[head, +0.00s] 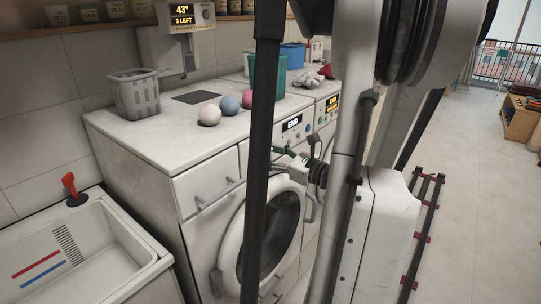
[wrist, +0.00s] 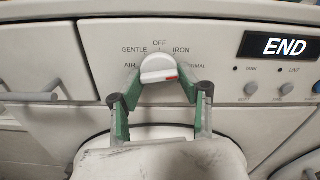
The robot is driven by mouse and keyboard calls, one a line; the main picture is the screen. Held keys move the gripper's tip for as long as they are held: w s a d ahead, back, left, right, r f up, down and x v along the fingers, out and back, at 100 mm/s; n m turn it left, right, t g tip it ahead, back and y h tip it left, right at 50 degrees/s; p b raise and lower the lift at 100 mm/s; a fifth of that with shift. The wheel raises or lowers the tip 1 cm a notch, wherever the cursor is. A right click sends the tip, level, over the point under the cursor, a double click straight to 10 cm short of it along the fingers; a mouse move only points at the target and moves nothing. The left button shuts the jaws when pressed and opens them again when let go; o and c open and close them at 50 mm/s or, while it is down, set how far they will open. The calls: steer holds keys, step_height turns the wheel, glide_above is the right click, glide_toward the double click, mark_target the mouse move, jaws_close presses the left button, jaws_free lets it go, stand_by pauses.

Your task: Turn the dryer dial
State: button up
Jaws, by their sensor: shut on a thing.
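The dryer dial (wrist: 155,66) is a white knob on the white control panel in the wrist view. Labels AIR, GENTLE, OFF, IRON and NORMAL curve around it. Its red mark lies at the knob's right side, towards NORMAL. My gripper (wrist: 158,76) has its green-padded fingers on either side of the dial and is shut on it. In the head view my gripper (head: 287,151) reaches the front panel of the dryer (head: 215,165), which has a round door. The dial is not clear there. The dryer display (wrist: 287,46) reads END.
A grey basket (head: 135,95) and several coloured balls stand on the dryer top. A sink (head: 75,250) is at left. A second machine with a lit display (head: 332,103) stands beyond. A handle (wrist: 30,97) juts out at left. Open floor (head: 470,200) lies at right.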

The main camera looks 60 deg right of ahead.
steer(key=shift+d+r+n+b, duration=0.1)
steer(key=shift+n+b, duration=1)
steer(key=shift+n, duration=2.8)
steer(key=shift+d+r+n+b, duration=0.1)
steer(key=shift+n+b, duration=1)
steer(key=shift+n, duration=2.8)
steer(key=o, duration=1.2)
steer(key=shift+c, duration=0.2)
